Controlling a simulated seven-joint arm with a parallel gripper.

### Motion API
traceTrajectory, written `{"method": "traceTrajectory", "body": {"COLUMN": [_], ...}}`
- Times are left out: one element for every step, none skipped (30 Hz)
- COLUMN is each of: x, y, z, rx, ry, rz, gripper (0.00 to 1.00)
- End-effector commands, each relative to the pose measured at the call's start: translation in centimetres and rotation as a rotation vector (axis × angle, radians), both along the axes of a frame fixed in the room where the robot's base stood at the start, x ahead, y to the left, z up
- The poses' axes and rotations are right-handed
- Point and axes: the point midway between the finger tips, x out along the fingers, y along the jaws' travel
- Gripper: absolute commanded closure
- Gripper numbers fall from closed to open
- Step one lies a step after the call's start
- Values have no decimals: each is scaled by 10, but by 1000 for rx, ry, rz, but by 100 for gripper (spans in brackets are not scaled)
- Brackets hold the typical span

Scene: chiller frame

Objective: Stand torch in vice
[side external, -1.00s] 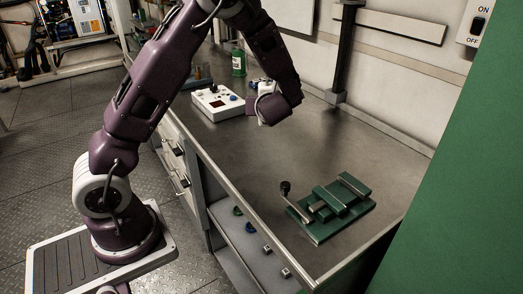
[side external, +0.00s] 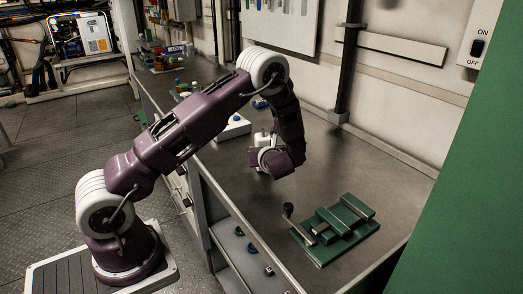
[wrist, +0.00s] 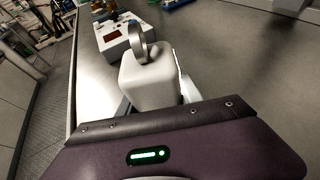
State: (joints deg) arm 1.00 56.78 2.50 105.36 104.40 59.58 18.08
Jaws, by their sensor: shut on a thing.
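My gripper (side external: 260,152) is above the bench, left of and behind the vice. In the wrist view, my gripper (wrist: 154,100) has its pale fingers on either side of a pale, rounded block with a grey ring-shaped handle, which appears to be the torch (wrist: 148,78). Its lower part is hidden. In the side view, the torch (side external: 263,138) shows only as a small pale shape at the gripper, clear of the vice. The green vice (side external: 335,230) lies on the bench at front right, with a lever handle and dark knob at its left. The vice is not visible in the wrist view.
A white control box (side external: 234,128) stands on the bench behind my gripper; it also shows in the wrist view (wrist: 120,42). Small items (side external: 180,88) stand farther back. A dark post (side external: 347,70) rises at the wall. The bench around the vice is clear.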

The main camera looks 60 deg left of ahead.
Motion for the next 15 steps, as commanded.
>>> {"method": "traceTrajectory", "body": {"x": [0, 0, 0, 0, 0, 0, 0, 0, 0, 0, 0, 0, 0, 0, -1], "y": [0, 0, 0, 0, 0, 0, 0, 0, 0, 0, 0, 0, 0, 0, -4], "z": [-1, -1, -1, -1, -1, -1, -1, -1, -1, -1, -1, -1, 0, 2, 4], "rx": [0, 0, 0, 0, 0, 0, 0, 0, 0, 0, 0, 0, 0, 0, 0], "ry": [1, 0, 0, 0, 0, 0, 0, 0, 1, 1, 1, 1, 0, 0, 0], "rz": [0, 0, 0, 0, 0, 0, 0, 0, 0, 0, 0, 0, -1, -1, -2], "gripper": [56, 50, 43, 37, 37, 37, 37, 37, 37, 37, 37, 37, 37, 37, 37]}}
